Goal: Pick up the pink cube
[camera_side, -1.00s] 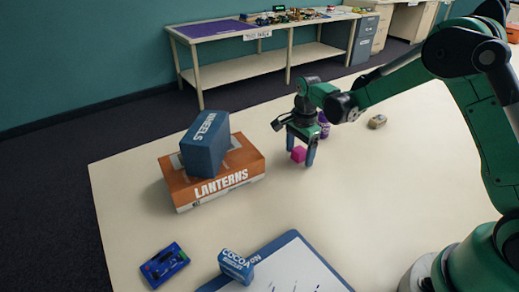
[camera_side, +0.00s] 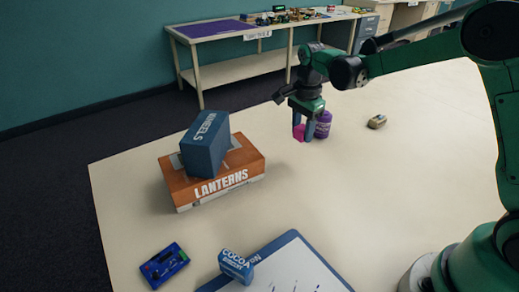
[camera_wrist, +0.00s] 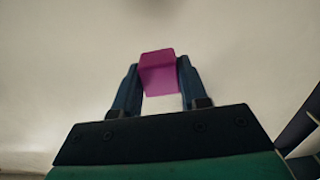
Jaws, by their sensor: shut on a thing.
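The pink cube (camera_side: 299,132) is between the blue fingers of my gripper (camera_side: 303,131) in the side view, held above the pale table. In the wrist view the cube (camera_wrist: 159,73) sits at the fingertips, with a finger of my gripper (camera_wrist: 158,82) against each side. The gripper is shut on the cube and points down. In the side view the nearer finger hides part of the cube.
A purple canister (camera_side: 324,124) stands just right of the gripper. A tan object (camera_side: 376,121) lies right. A blue device (camera_side: 164,266), COCOA box (camera_side: 236,266) and clipboard (camera_side: 291,236) are at the front.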

